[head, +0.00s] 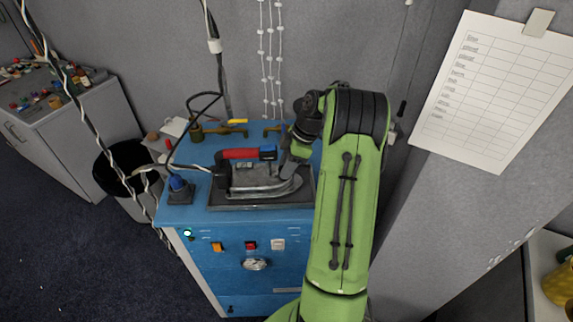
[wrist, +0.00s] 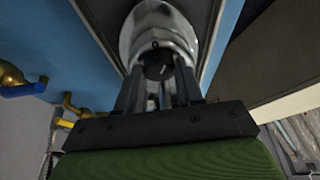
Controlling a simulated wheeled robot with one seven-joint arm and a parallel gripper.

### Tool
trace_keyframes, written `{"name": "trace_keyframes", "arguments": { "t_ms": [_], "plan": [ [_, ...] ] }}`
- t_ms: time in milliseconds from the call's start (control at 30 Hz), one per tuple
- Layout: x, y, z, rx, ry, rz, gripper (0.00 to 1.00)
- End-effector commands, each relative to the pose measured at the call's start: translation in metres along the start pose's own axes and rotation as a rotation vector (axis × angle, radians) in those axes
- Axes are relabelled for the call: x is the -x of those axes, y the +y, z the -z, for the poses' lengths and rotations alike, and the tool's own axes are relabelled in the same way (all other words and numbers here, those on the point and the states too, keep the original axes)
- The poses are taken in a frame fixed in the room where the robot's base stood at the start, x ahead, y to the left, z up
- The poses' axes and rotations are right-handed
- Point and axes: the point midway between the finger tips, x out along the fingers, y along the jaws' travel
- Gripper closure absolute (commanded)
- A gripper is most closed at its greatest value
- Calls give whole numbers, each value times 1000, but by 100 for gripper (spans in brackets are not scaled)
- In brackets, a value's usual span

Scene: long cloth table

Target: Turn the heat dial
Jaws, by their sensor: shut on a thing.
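A steam iron (head: 258,180) with a red handle (head: 240,153) lies on a dark rest pad (head: 240,206) on top of a blue station. Its silver end also shows in the wrist view (wrist: 150,22). The heat dial (wrist: 157,64) is a round black knob with a small pale mark on that silver end. My gripper (wrist: 158,76) has its fingers on both sides of the dial and is shut on it. In the head view my gripper (head: 289,160) is at the right end of the iron, and the dial cannot be made out there.
The blue station (head: 218,270) has small buttons and a knob (head: 254,264) on its front. Brass taps (head: 220,131) stand at its back. A cable rises from the iron. A black bin (head: 120,170) stands to the left.

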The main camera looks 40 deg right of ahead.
Motion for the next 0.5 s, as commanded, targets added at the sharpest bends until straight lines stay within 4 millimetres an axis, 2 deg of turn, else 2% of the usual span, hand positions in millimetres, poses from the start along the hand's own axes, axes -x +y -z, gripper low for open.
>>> {"name": "trace_keyframes", "arguments": {
  "t_ms": [500],
  "plan": [
    [1, 3, 1, 327, -8, 133, 94]
  ]
}}
